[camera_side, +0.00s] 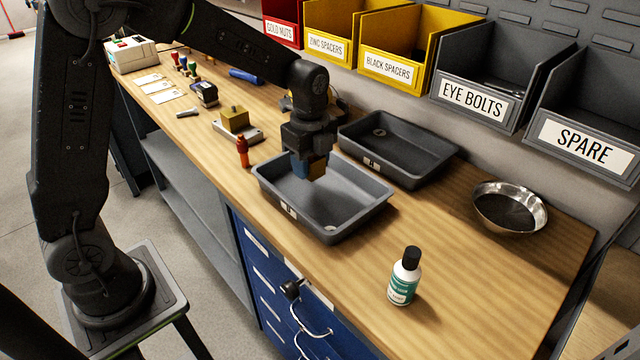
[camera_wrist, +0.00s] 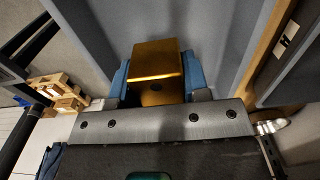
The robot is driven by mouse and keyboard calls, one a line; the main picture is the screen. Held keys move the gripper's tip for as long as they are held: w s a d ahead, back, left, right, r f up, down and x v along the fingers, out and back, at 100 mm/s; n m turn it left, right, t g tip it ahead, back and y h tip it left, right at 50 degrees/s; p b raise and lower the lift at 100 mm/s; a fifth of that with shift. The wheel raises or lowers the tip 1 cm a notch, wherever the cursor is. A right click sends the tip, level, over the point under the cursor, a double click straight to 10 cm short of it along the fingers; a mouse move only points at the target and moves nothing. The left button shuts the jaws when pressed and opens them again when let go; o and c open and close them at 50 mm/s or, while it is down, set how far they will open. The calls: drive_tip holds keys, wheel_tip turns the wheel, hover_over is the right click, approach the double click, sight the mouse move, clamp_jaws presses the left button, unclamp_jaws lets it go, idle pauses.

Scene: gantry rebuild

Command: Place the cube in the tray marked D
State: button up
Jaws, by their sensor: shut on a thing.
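My gripper (camera_side: 309,168) has blue fingertips and is shut on a golden cube (camera_wrist: 157,64). The cube (camera_side: 319,165) shows partly in the side view, with a finger covering the rest. My gripper holds it inside the outline of the near grey tray (camera_side: 312,223), towards its back left. I cannot tell whether the cube touches the tray floor. A second, darker grey tray (camera_side: 425,170) stands behind it, with a small round thing in it.
A brass block (camera_side: 235,118) on a metal plate and an orange-red handled item (camera_side: 243,152) stand left of the near tray. A bottle (camera_side: 404,277) and a metal bowl (camera_side: 509,207) stand to the right. Labelled bins (camera_side: 480,85) line the back.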

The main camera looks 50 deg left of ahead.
sight(320, 176)
drive_tip(key=shift+w+d+f, duration=0.2)
drive_tip(key=shift+d+f, duration=0.1)
drive_tip(key=shift+d, duration=0.15)
drive_tip(key=shift+w+d+f, duration=0.2)
drive_tip(key=shift+d+f, duration=0.05)
drive_tip(key=shift+d, duration=0.15)
drive_tip(key=shift+d+f, duration=0.1)
drive_tip(key=shift+f, duration=1.95)
drive_tip(key=shift+f, duration=0.1)
drive_tip(key=o, duration=1.1)
drive_tip(key=shift+c, duration=0.2)
